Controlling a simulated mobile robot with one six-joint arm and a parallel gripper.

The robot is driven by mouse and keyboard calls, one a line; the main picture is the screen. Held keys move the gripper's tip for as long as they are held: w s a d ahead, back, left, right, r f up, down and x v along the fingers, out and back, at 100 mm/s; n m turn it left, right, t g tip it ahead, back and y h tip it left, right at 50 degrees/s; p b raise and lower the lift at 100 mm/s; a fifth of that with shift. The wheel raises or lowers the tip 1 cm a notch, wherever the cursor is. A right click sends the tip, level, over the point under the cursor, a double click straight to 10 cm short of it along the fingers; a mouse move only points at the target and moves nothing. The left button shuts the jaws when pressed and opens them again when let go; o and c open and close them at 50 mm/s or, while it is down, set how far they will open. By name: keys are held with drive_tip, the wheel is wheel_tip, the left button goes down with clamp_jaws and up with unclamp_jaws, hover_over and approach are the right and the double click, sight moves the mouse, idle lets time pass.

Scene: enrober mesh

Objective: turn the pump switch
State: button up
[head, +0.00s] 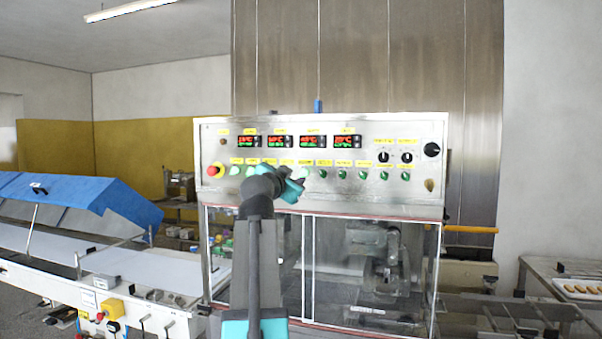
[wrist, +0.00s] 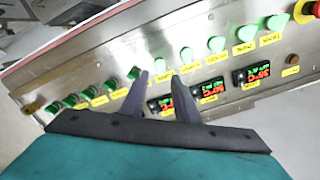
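The silver control panel (head: 225,140) carries a row of green switches and buttons with yellow labels; the labels are too small to tell which is the pump switch. Green switches (head: 363,174) sit right of my gripper (head: 299,179) in the head view. In the wrist view, the panel is turned round and my gripper (wrist: 160,76) has its two fingers apart, with nothing held. A round green button (wrist: 160,66) shows between the fingertips, and a green switch (wrist: 133,73) is just left of them. Whether the fingers touch the panel cannot be told.
A red emergency stop (head: 214,170) is at the panel's left end. Red and green displays (head: 280,141) sit above the row, and black knobs (head: 407,157) at the right. Clear doors (head: 330,265) are below. A blue-covered conveyor (head: 90,200) stands left.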

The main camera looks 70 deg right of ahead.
sight(302, 174)
drive_tip(key=d+p, duration=0.1)
drive_tip(key=d, duration=0.3)
drive_tip(key=d+p, duration=0.1)
drive_tip(key=d, duration=0.2)
drive_tip(key=shift+w+d, duration=0.2)
drive_tip(key=shift+d, duration=0.2)
drive_tip(key=shift+c, duration=0.3)
clamp_jaws()
